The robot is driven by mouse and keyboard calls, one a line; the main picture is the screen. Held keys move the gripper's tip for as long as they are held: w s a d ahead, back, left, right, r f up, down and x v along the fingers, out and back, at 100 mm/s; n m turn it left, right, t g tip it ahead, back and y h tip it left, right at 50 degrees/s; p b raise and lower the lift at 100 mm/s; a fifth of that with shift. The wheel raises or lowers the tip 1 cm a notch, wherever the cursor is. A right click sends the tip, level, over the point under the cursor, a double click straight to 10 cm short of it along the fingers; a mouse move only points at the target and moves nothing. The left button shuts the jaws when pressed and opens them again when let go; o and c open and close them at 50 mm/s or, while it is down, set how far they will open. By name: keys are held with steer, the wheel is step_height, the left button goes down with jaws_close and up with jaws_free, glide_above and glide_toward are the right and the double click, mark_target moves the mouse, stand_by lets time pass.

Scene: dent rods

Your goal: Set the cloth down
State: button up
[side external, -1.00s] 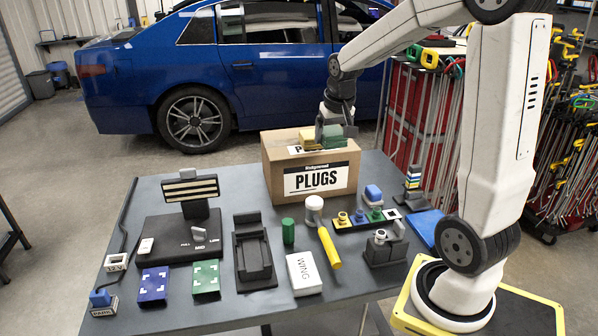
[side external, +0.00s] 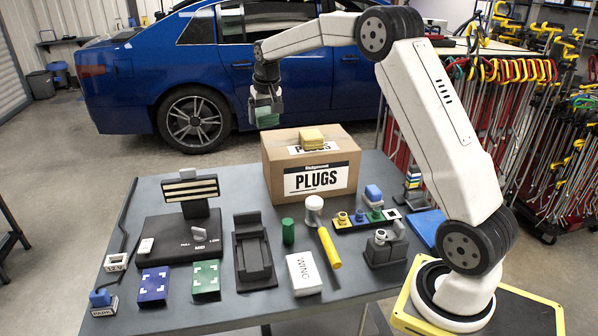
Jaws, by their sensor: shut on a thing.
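A green folded cloth (side external: 266,117) hangs in the jaws of my gripper (side external: 265,100). It looks like a small block at this size. My gripper points down and is shut on it, in the air above and a little left of the cardboard box marked PLUGS (side external: 334,177). The cloth's lower end shows clear of the box top, in front of the blue car. The jaw tips are small and partly merge with the green cloth.
The grey table (side external: 216,302) carries a black lamp base (side external: 165,237), a black cradle (side external: 254,256), a white WING box (side external: 303,274), a green cylinder (side external: 288,231) and a yellow-handled tool (side external: 329,248). The blue car (side external: 240,75) stands behind.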

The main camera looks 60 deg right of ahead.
steer(key=n, duration=0.1)
glide_above(224, 189)
steer(key=s+d, duration=0.1)
steer(key=s, duration=0.1)
step_height(224, 189, down, 4)
steer(key=r, duration=0.1)
steer(key=shift+w+a+f, duration=0.6)
steer(key=shift+w+f, duration=0.05)
steer(key=shift+f, duration=0.15)
steer(key=shift+n, duration=0.3)
steer(key=shift+f, duration=8.85)
steer(key=shift+f, duration=0.2)
steer(key=o, duration=1)
steer(key=shift+o, duration=0.2)
steer(key=shift+r, duration=0.2)
steer(key=v, duration=1.2)
steer(key=shift+d, duration=0.2)
